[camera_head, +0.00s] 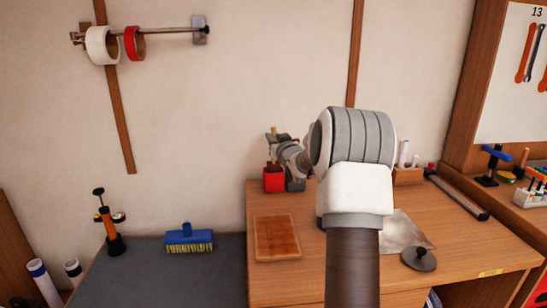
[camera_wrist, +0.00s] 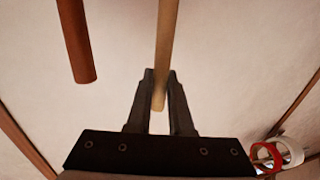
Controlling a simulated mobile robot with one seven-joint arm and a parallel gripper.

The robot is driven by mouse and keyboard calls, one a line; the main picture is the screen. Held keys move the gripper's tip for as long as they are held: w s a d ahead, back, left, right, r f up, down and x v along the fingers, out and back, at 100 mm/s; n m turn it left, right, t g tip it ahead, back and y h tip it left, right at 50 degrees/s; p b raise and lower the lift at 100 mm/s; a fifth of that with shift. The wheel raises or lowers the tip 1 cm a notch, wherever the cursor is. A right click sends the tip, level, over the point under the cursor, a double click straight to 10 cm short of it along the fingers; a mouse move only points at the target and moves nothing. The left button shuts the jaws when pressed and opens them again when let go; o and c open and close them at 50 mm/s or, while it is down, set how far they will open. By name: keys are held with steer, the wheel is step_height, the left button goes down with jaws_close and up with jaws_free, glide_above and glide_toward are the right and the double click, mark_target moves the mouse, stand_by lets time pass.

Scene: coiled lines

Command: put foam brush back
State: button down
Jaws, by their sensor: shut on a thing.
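My gripper (camera_wrist: 160,84) is shut on a light wooden handle, taken to be that of the foam brush (camera_wrist: 167,35). The handle runs between the two dark fingers in the wrist view, and its foam head is out of sight. A second, redder brown handle (camera_wrist: 75,42) stands apart to the left. In the head view my arm reaches over the back of the wooden desk, by a red cup (camera_head: 274,180). My wrist hides much of that spot, so I cannot tell whether the brush is inside a cup.
The wooden desk (camera_head: 345,272) also carries a brown board (camera_head: 277,238), a metal sheet (camera_head: 404,232) and a grey round knobbed piece (camera_head: 419,259). A blue brush (camera_head: 189,238) lies on the grey surface at left. Tape rolls (camera_head: 102,45) hang on a wall rod.

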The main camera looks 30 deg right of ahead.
mark_target(273, 161)
steer(key=shift+f+b, duration=0.5)
steer(key=shift+f, duration=1.75)
steer(key=shift+f, duration=0.2)
steer(key=c, duration=0.8)
jaws_free()
steer(key=shift+r, duration=0.1)
steer(key=shift+r, duration=0.2)
steer(key=p+v, duration=0.1)
steer(key=v, duration=1.1)
steer(key=shift+f, duration=0.15)
